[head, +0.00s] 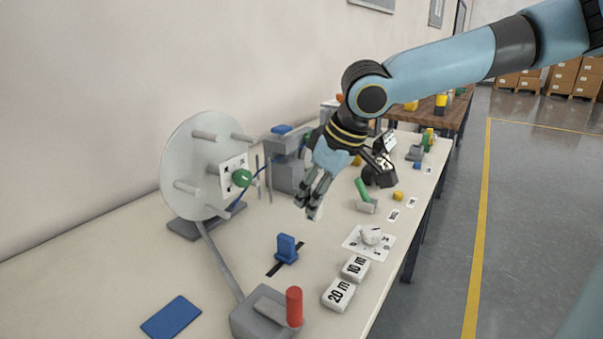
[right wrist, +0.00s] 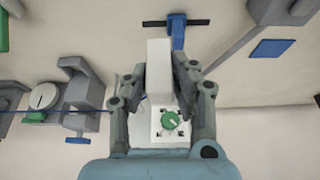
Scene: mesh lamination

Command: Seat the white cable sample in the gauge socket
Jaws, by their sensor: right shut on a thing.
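My right gripper (head: 311,208) points down above the table, near the middle of the head view. In the right wrist view the right gripper (right wrist: 160,80) is shut on a white block-shaped piece, which I take to be the white cable sample (right wrist: 159,65). In the head view only a small pale bit of it shows at the fingertips. A grey device with a round white dial, likely the gauge (right wrist: 45,97), stands left of the gripper in the wrist view. Its socket cannot be made out. My left gripper is not in view.
A pale reel (head: 192,160) with pegs stands at the left. A blue clamp (head: 286,247), a grey base with a red handle (head: 293,305), a blue pad (head: 171,317) and white blocks (head: 339,294) lie in front. A green lever (head: 363,189) is right of the gripper.

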